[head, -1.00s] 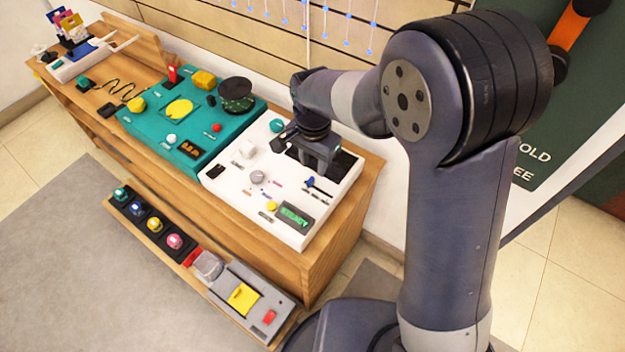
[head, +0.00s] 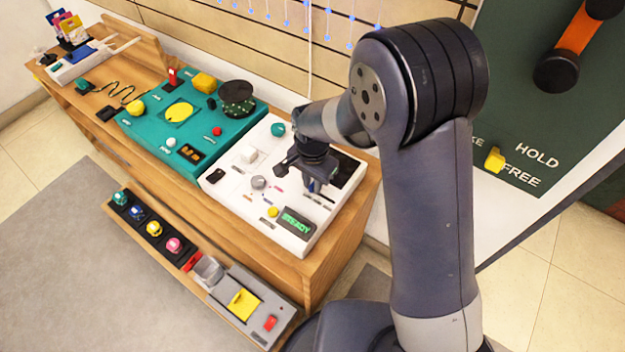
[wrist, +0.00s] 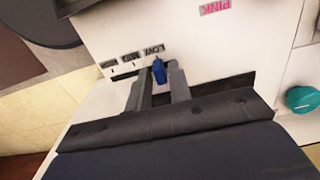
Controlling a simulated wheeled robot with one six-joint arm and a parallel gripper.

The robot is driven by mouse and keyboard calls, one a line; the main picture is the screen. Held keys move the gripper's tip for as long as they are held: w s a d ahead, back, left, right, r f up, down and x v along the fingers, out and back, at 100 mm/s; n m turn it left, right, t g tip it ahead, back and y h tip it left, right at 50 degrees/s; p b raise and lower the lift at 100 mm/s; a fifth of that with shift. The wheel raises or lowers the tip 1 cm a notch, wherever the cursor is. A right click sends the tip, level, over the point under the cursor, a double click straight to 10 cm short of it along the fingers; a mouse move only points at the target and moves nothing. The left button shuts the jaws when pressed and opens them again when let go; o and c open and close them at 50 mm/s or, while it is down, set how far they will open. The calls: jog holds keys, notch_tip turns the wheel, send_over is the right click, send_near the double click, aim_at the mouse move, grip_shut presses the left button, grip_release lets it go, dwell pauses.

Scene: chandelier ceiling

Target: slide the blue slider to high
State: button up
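The blue slider (wrist: 158,70) shows in the wrist view by the LOW label, with the MID and HIGH labels to its left. It stands on the white panel (head: 240,211). My gripper (wrist: 160,76) has one finger on each side of the slider, with a narrow space between the fingers. I cannot tell whether either finger touches it. In the head view my gripper (head: 318,186) is low over the right part of the panel and largely hides the slider.
A grey knob (head: 258,182), a yellow button (head: 272,212) and a green-lit display (head: 297,222) sit on the panel near my gripper. A teal knob (head: 278,129) is at its back edge. A teal console (head: 150,133) adjoins on the left.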

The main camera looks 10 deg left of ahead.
aim_at(334, 203)
grip_shut()
jog(key=shift+s+d, duration=0.4)
jog(key=shift+d, duration=0.6)
jog(key=shift+s+d, duration=0.45)
jog(key=shift+d, duration=0.5)
jog(key=shift+s+d, duration=0.4)
jog(key=shift+d, duration=0.6)
jog(key=shift+o, duration=0.4)
grip_release()
jog(key=shift+d, duration=0.1)
jog(key=shift+o, duration=1.2)
jog(key=shift+b, duration=0.3)
